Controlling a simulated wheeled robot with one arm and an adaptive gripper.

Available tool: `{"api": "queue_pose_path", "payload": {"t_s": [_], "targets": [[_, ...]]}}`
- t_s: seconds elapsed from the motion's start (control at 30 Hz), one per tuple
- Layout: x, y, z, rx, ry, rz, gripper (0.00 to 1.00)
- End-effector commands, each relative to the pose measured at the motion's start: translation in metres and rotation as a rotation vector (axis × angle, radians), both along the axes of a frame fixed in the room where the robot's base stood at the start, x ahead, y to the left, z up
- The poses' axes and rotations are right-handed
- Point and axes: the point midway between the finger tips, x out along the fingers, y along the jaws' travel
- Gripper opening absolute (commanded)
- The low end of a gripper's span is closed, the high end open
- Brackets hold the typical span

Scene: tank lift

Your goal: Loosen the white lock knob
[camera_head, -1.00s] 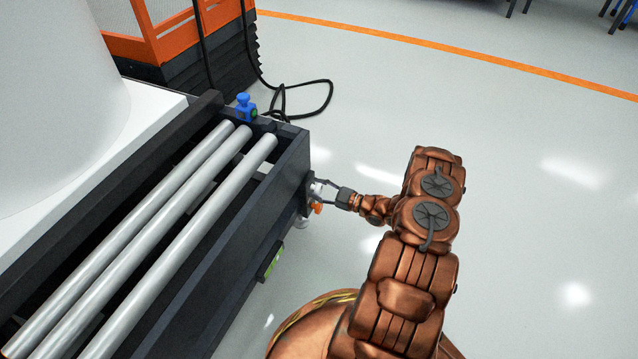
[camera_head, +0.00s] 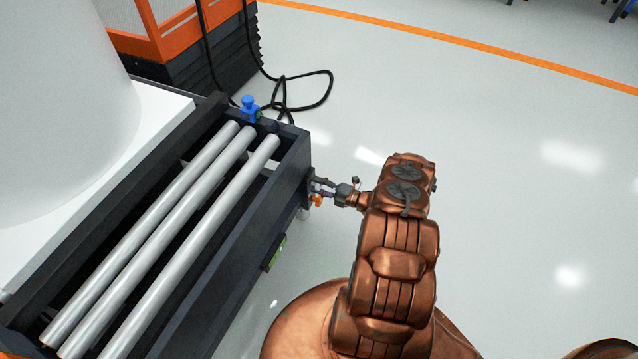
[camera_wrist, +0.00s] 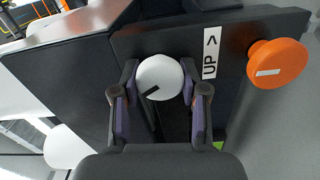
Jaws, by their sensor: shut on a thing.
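The white lock knob (camera_wrist: 160,77) is round with a short black mark and sits on a dark panel in the wrist view. My gripper (camera_wrist: 159,88) is shut on the knob, with one finger on each side of it. In the head view my gripper (camera_head: 327,187) reaches the end face of the dark roller frame (camera_head: 297,165).
An orange knob (camera_wrist: 278,63) is right of the white knob, beside a white "UP" label (camera_wrist: 210,52). A blue knob (camera_head: 248,104) stands on the frame's far corner. A black cable (camera_head: 303,103) lies on the floor behind. Open floor is at the right.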

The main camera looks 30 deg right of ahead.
Motion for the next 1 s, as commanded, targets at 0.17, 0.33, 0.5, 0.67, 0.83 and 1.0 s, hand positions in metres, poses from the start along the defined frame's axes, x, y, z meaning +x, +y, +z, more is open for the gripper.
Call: {"api": "queue_pose_path", "payload": {"t_s": [0.17, 0.33, 0.5, 0.67, 0.83, 1.0], "targets": [[0.0002, -0.0018, -0.0007, -0.066, -0.038, -0.005, 0.09], [0.0005, -0.0014, -0.0007, -0.098, -0.058, -0.004, 0.09], [0.0004, -0.0015, -0.0007, -0.11, -0.065, -0.004, 0.09], [0.0004, -0.0017, -0.0006, -0.111, -0.066, -0.004, 0.09], [0.0004, -0.0017, -0.0006, -0.11, -0.066, -0.004, 0.45], [0.0003, -0.0011, -0.0005, -0.109, -0.065, -0.003, 0.62]]}}
